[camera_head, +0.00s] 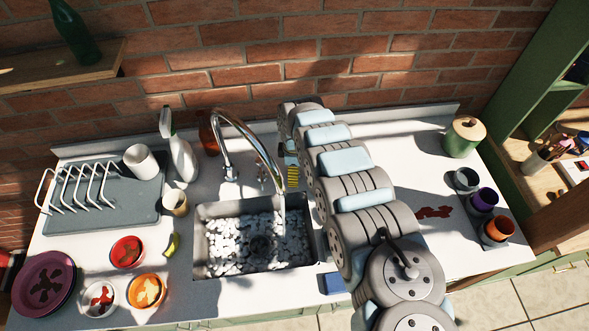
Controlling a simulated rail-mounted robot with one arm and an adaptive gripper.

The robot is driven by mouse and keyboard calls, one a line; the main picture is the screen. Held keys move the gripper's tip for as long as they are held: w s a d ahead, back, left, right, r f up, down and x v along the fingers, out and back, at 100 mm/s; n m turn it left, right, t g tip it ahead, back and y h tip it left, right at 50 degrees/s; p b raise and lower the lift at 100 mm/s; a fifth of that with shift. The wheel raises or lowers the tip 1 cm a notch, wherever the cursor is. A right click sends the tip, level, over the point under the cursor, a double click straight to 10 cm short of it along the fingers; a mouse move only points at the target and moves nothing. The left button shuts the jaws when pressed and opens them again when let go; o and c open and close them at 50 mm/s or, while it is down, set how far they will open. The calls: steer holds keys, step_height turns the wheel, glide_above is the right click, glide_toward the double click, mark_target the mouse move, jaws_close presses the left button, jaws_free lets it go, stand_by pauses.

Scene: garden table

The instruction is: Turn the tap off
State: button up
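The chrome tap (218,141) stands behind the sink, and its long spout arches right and forward over the basin. A thin pale stream seems to fall from the spout end into the sink (201,240), which is full of white foam or pebble-like lumps. Small metal parts (262,172), perhaps the tap's handle, show beneath the arch, but their setting is unclear. My arm reaches from the front right to the back of the counter, just right of the spout. My gripper is mostly hidden by the arm; a yellow striped piece beside it may belong to it.
A spray bottle (178,150), brown bottle (208,135), beige cup (175,202) and dish rack (100,205) stand left of the tap. Stained bowls (127,252) and purple plates (44,284) lie at front left. Right of my arm are a red stain (433,212), green canister (463,138) and cups (497,230).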

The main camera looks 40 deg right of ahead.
steer(key=m, duration=0.1)
steer(key=m+p, duration=0.1)
steer(key=shift+w+a+m, duration=0.2)
steer(key=shift+a+m, duration=0.05)
steer(key=shift+m, duration=0.05)
steer(key=m, duration=0.4)
steer(key=shift+w+a+f+m, duration=0.1)
steer(key=shift+w+m, duration=0.2)
steer(key=shift+w, duration=0.1)
steer(key=m, duration=0.2)
steer(key=m+b, duration=0.1)
steer(key=m, duration=0.1)
steer(key=shift+w, duration=0.4)
steer(key=shift+w+d+m+b, duration=0.15)
steer(key=shift+m+b, duration=0.25)
steer(key=shift+m, duration=0.65)
steer(key=shift+w+d+m+b, duration=0.1)
steer(key=shift+m+b, duration=0.25)
steer(key=shift+m, duration=0.7)
steer(key=o, duration=0.9)
